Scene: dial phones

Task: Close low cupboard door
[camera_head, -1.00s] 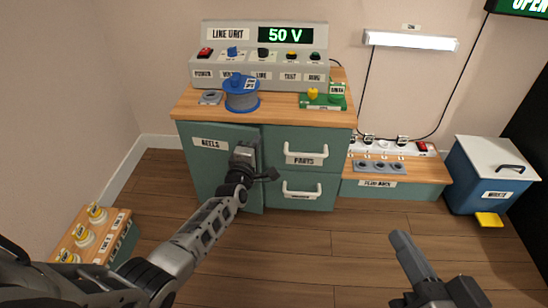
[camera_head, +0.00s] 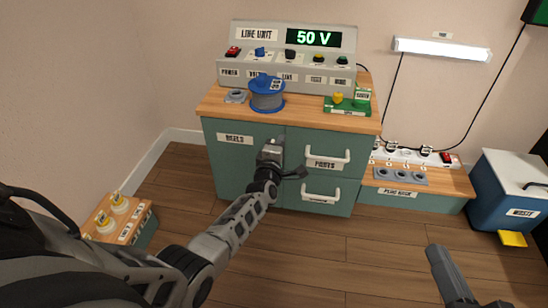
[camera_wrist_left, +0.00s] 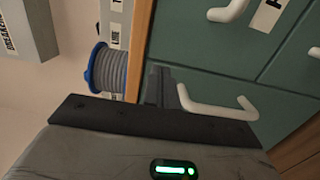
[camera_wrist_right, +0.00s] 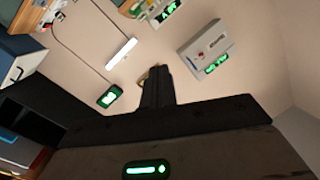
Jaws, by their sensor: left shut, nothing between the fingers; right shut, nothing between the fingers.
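The low cupboard door (camera_head: 225,165), green and labelled REELS, is the left front of the cabinet. It looks flush or nearly flush with the drawer fronts. My left gripper (camera_head: 272,146) is shut and empty in front of the door's right side, hiding part of it. In the left wrist view its fingers (camera_wrist_left: 160,85) are beside the door's white handle (camera_wrist_left: 220,110); I cannot tell whether they touch it. My right gripper (camera_head: 435,250) is shut and empty, over the floor at lower right. The right wrist view shows its closed fingers (camera_wrist_right: 155,85) against the wall.
Two drawers with white handles (camera_head: 327,157) are right of the door. A blue reel (camera_head: 267,95) stands on the wooden top (camera_head: 300,112), before the LINE UNIT (camera_head: 290,50). A low stand (camera_head: 145,230) is at left, a blue bin (camera_head: 500,195) at right. Floor in front is clear.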

